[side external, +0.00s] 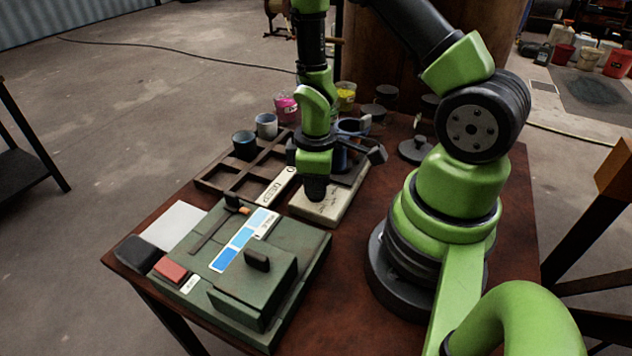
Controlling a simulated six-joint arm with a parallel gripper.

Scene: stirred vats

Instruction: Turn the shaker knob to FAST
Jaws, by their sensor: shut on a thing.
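A dark green box (300,262) stands at the front left of the table, and a black knob (257,258) rises from its raised front block. A slot with a small orange-tipped lever (236,203) and a blue and white label (245,240) are on its top. I cannot read which knob position is FAST. My gripper (374,153) is behind the box, off to the right and well apart from the knob. It is shut, apparently on a dark blue mug (341,158); my wrist hides much of the contact.
A cream block (345,205) lies beneath my wrist. A red button (171,269) and a white sheet (175,224) are at the left. Pink (287,107) and yellow (346,96) tubs stand behind.

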